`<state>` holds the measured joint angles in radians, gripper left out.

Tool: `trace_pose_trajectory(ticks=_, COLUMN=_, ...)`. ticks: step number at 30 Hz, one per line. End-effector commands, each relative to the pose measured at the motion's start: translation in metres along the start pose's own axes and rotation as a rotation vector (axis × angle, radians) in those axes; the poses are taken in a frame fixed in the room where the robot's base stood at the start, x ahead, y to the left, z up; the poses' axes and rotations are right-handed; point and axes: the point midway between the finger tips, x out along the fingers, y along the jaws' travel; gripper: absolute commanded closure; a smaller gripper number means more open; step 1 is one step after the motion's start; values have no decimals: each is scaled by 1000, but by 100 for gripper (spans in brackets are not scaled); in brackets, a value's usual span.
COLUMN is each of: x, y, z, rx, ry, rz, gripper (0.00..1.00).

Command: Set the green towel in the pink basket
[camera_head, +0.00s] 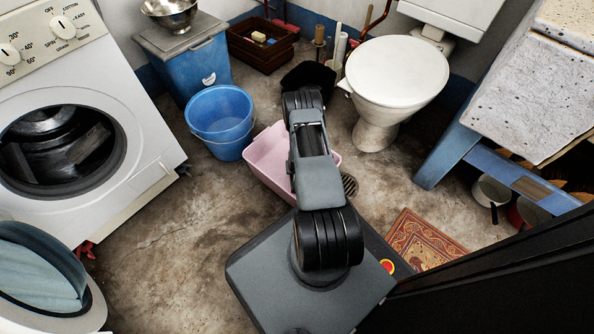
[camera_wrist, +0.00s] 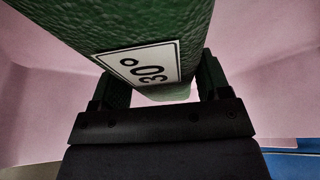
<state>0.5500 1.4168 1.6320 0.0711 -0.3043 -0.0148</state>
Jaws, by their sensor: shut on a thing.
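The pink basket (camera_head: 266,158) stands on the floor in the middle of the head view, partly covered by my arm. Its pink walls (camera_wrist: 275,85) surround my gripper in the wrist view. My gripper (camera_wrist: 158,82) is shut on the green towel, with one finger on each side. The towel appears over or inside the basket; whether it touches the bottom I cannot tell. In the head view my arm hides the gripper and towel.
A blue bucket (camera_head: 220,118) stands left of the basket, close to it. A white toilet (camera_head: 396,75) is behind to the right. A washing machine (camera_head: 75,130) with its door open is on the left. A patterned rug (camera_head: 425,240) lies at right. Floor at left front is clear.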

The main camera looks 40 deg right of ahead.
Motion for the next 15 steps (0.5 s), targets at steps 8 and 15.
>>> trace_pose_trajectory(ticks=8, x=2, y=0, z=1, rx=0, ry=0, rz=0, gripper=27)
trace_pose_trajectory(ticks=15, x=2, y=0, z=1, rx=0, ry=0, rz=0, gripper=5)
